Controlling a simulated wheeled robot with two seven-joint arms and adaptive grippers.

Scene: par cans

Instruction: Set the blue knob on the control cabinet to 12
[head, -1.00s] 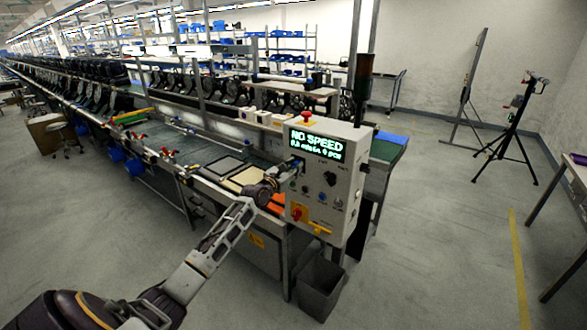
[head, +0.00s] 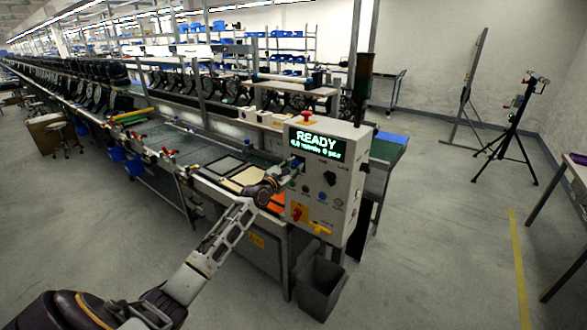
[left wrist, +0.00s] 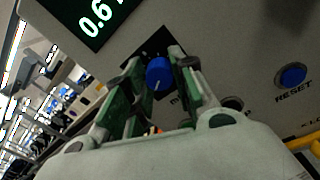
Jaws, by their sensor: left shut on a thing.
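The control cabinet (head: 346,190) is a light grey box at the end of the conveyor line. Its screen (head: 318,145) shows READY in green with a smaller line below. In the left wrist view the screen (left wrist: 97,17) shows a figure starting 0.6, cut off by the frame edge. The blue knob (left wrist: 158,72) has a white pointer mark and sits on a dark square dial plate. My left gripper (left wrist: 160,78) is shut on the knob, one green-grey finger on each side. The dial's numbers are mostly hidden by the fingers. My right gripper is not in view.
A blue RESET button (left wrist: 291,76) is right of the knob in the wrist view. A grey bin (head: 320,286) stands below. Open floor lies to the right.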

